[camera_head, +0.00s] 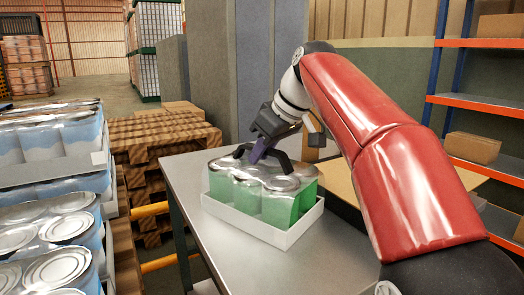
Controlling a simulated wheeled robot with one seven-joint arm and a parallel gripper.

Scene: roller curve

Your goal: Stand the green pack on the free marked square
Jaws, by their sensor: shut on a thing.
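The green pack (268,203) is a group of green cans with silver lids under clear wrap in a low white tray. It is upright on the grey metal table (185,185), in the middle of the head view. My gripper (262,152) reaches down from the upper right to the top of the pack and is shut on it, at what looks like its dark carry handle (284,161). The exact finger contact is small and partly hidden. I see no marked square in this view.
Blue-and-white can packs (55,140) are stacked at the left, close to the table. Wooden pallets (160,135) stand behind. An open cardboard box (335,178) lies right of the pack, partly behind my red arm. Orange shelves (480,103) stand at the right.

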